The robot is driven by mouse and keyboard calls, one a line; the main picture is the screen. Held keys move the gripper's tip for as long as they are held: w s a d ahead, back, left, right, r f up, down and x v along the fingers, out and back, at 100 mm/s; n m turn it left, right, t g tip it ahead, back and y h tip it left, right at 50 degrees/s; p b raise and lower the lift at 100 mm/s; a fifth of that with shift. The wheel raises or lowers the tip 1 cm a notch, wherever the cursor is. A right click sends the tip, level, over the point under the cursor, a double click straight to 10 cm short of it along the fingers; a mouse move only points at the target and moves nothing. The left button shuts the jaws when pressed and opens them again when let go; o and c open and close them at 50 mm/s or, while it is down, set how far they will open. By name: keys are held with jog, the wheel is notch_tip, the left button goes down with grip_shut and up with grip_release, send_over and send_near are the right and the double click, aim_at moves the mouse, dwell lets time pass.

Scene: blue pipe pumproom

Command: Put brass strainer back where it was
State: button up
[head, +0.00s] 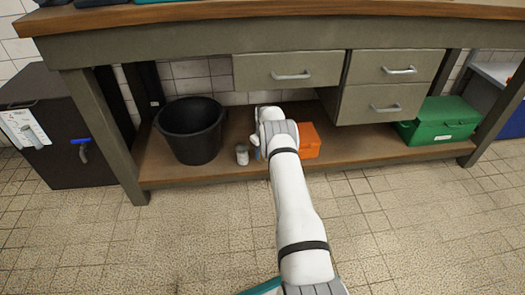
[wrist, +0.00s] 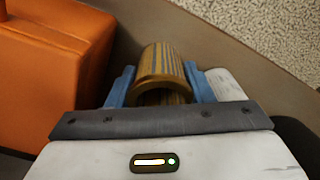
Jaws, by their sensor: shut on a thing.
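The brass strainer (wrist: 158,62) is a ribbed, brass-coloured cylinder with a hollow end facing the wrist camera. My gripper (wrist: 159,84) is shut on it, with one blue finger on each side. In the head view my gripper (head: 257,151) is at the lower shelf of the workbench, between a small grey-white jar and an orange box. The strainer is hidden behind my arm there. I cannot tell whether it touches the shelf.
The orange box (head: 310,141) is close beside my gripper; it fills the left of the wrist view (wrist: 45,70). The small jar (head: 242,155) and black bucket (head: 190,135) stand left. A green box (head: 440,122) is far right. Drawers (head: 288,70) hang above the shelf (head: 350,157).

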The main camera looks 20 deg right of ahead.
jog(key=shift+f, duration=0.25)
jog(key=o, duration=1.1)
jog(key=shift+r, duration=0.1)
